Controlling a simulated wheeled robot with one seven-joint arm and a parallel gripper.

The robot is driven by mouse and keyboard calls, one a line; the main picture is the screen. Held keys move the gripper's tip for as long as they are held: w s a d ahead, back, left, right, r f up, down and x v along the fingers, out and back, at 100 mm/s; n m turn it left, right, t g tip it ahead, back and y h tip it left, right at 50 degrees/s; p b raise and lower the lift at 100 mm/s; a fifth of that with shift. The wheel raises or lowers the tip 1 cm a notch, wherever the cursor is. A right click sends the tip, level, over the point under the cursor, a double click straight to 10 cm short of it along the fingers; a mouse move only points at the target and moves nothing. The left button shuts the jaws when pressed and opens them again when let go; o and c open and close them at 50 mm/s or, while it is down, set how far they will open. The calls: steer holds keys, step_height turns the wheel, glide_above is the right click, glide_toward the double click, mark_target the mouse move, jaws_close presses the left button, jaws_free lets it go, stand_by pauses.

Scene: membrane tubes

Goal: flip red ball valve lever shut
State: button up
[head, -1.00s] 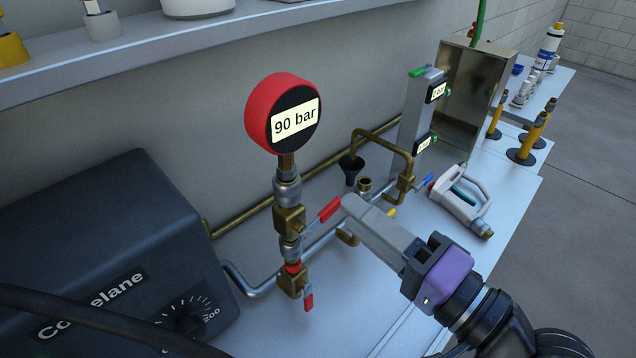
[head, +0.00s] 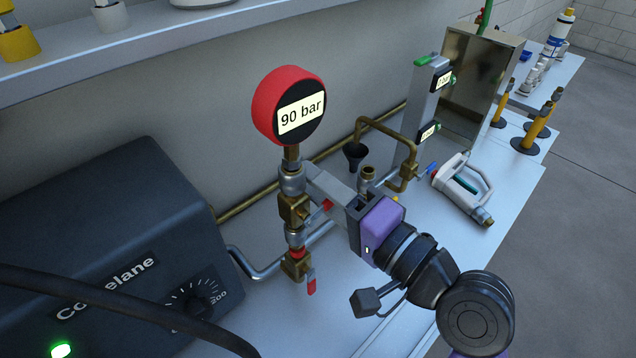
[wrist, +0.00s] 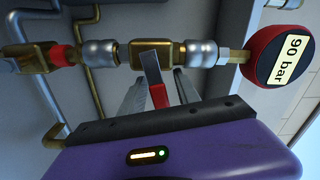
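The upper brass ball valve (head: 292,210) sits in the vertical pipe below the red gauge. Its red lever (head: 327,205) sticks out across the pipe, partly hidden by my gripper. In the wrist view, the red lever (wrist: 158,96) lies between the two grey fingers of my gripper (wrist: 160,78), with a visible gap on either side. The fingers reach toward the brass valve body (wrist: 150,54). In the head view, my gripper (head: 318,186) is right at the valve. A second red lever (head: 311,285) hangs downward on the lower brass valve (head: 296,264).
The gauge (head: 290,106) reads 90 bar directly above the valve. A dark pump box (head: 110,240) stands to the left. A shelf (head: 150,35) runs above.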

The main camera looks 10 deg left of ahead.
jaws_close()
steer(key=shift+f+m+p, duration=0.3)
steer(key=shift+m+p, duration=0.4)
steer(key=shift+m, duration=0.05)
steer(key=shift+f+m+p, duration=0.3)
steer(key=shift+m+p, duration=0.35)
steer(key=shift+m, duration=0.1)
jaws_free()
